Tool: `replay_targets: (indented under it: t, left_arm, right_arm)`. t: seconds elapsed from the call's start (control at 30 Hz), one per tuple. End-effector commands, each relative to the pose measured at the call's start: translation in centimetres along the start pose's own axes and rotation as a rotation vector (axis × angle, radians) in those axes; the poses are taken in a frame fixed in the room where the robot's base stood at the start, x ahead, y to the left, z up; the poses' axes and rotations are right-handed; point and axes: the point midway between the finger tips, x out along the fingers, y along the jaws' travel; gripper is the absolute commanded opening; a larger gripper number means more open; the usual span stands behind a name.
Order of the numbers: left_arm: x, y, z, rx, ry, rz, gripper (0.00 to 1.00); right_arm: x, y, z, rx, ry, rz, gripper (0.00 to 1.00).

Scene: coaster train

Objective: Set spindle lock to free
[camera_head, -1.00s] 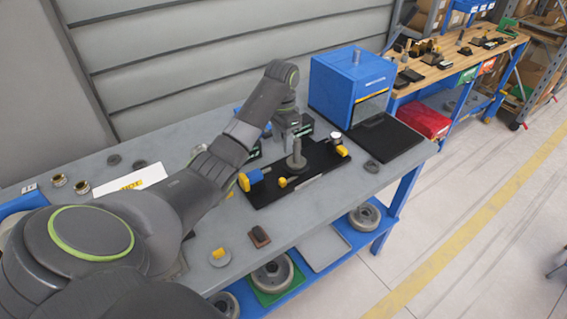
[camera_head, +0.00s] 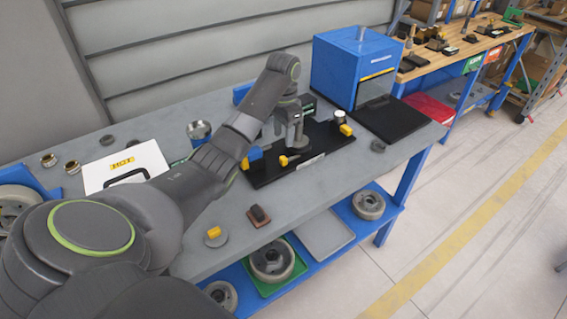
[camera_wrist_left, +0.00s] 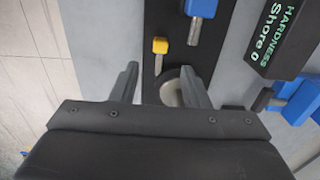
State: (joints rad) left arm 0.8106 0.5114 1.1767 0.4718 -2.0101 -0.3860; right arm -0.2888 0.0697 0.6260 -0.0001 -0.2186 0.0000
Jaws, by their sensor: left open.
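A black fixture base (camera_head: 322,151) lies on the grey bench and carries several parts. A small yellow-tipped lever (camera_head: 284,160) sits at its front edge; the lever also shows in the left wrist view (camera_wrist_left: 160,46). A blue handle (camera_wrist_left: 201,8) lies beyond it, and a yellow knob (camera_head: 346,130) is at the base's right end. No label shows which part is the spindle lock. My left gripper (camera_head: 292,146) is open over the base, fingers pointing down. In the left wrist view its fingertips (camera_wrist_left: 158,75) straddle a round grey spindle part (camera_wrist_left: 172,92), partly hidden; contact cannot be told.
A blue machine (camera_head: 352,66) stands behind right with a black mat (camera_head: 393,118) before it. A Shore hardness display (camera_wrist_left: 286,35) is close beside the gripper. The bench front right of the brown block (camera_head: 259,215) is clear.

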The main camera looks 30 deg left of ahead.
Motion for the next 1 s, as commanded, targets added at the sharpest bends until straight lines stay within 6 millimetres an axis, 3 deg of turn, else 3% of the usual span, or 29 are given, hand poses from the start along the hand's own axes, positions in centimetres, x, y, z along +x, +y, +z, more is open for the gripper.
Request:
replay_targets:
  t: [0.03,0.2,0.27,0.5,0.9,1.0]
  left_arm:
    - [1.4,0.0,0.0,0.000,-0.001,0.001,0.42]
    - [3.9,0.0,0.0,0.000,0.000,0.001,0.42]
    - [4.5,0.1,0.0,-0.001,-0.002,0.004,0.42]
    - [7.9,0.1,0.0,0.000,-0.001,0.002,0.42]
    - [8.8,0.0,0.0,0.000,0.000,0.000,0.42]
    - [8.8,0.0,0.0,0.000,0.000,0.000,0.31]
  right_arm:
    - [1.1,-0.1,0.4,0.000,-0.003,0.000,0.83]
    - [2.9,0.1,1.5,0.000,-0.015,0.004,0.83]
    - [1.8,0.2,1.6,0.000,-0.020,0.005,0.83]
    - [1.4,0.9,1.8,-0.002,-0.023,0.012,0.83]
    - [1.4,1.0,1.6,-0.003,-0.021,0.013,0.83]
    - [1.4,1.0,1.5,-0.003,-0.020,0.013,0.83]
